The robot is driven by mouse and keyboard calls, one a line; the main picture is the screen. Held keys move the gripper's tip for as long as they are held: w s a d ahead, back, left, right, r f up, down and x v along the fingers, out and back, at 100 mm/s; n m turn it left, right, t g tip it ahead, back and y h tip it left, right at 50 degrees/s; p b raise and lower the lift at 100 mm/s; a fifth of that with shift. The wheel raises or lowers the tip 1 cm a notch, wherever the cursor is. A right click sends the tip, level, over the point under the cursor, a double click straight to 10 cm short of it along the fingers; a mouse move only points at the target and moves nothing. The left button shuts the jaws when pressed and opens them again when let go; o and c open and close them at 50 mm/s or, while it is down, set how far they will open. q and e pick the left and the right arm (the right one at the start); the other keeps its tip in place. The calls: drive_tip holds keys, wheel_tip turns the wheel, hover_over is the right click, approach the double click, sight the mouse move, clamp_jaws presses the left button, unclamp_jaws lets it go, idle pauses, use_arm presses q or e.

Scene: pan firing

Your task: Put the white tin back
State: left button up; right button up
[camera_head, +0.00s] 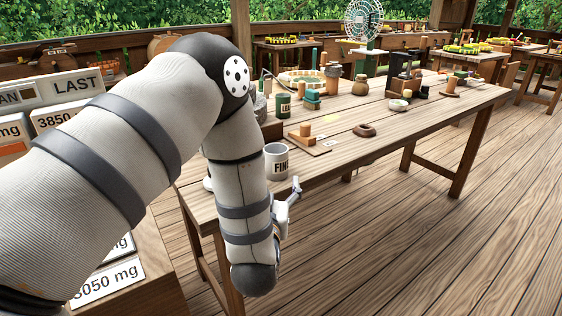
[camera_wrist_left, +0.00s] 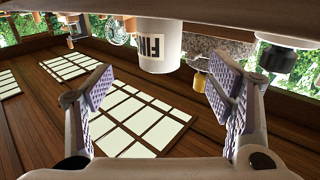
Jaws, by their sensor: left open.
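The white tin (camera_head: 276,164), with a dark-lettered label starting "FIN", stands upright near the table's close edge in the head view. It also shows in the left wrist view (camera_wrist_left: 160,58), where the picture appears upside down. My left gripper (camera_head: 291,198) is at the table's edge, close to the tin and partly hidden by my arm. In the left wrist view its two fingers (camera_wrist_left: 155,88) are spread wide, with the tin beyond and between them. Nothing is held. I cannot tell the exact gap to the tin. My right gripper is not in view.
On the wooden table (camera_head: 440,105), a green tin (camera_head: 283,107) stands behind the white tin. A small board with wooden pieces (camera_head: 308,141), a dark ring (camera_head: 364,131) and a small white bowl (camera_head: 398,105) lie to the right. Labelled signs (camera_head: 80,88) stand at left, partly behind my arm.

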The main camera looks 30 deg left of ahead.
sight(275, 162)
use_arm(q)
drive_tip(key=b+x, duration=0.1)
drive_tip(key=x, duration=0.8)
drive_tip(key=shift+w+a+r, duration=0.2)
drive_tip(key=shift+w, duration=0.15)
drive_tip(key=shift+w+a, duration=0.2)
drive_tip(key=shift+w, duration=0.15)
drive_tip(key=shift+r, duration=0.1)
drive_tip(key=c, duration=1.4)
drive_tip(key=shift+r, duration=0.2)
wheel_tip(275, 162, up, 3)
drive_tip(key=shift+p, duration=0.35)
drive_tip(key=s+d+r+p, duration=0.2)
drive_tip(key=s+d+r, duration=0.2)
drive_tip(key=r, duration=0.3)
drive_tip(key=s+d+m+t+h, duration=0.2)
drive_tip(key=s+d+m+h, duration=0.5)
drive_tip(key=s+d, duration=0.7)
drive_tip(key=w+a+r+n+g+y, duration=0.2)
drive_tip(key=w+a+n+y, duration=0.5)
drive_tip(key=w, duration=0.1)
drive_tip(key=shift+w+r+p, duration=0.3)
drive_tip(key=shift+w+p, duration=0.1)
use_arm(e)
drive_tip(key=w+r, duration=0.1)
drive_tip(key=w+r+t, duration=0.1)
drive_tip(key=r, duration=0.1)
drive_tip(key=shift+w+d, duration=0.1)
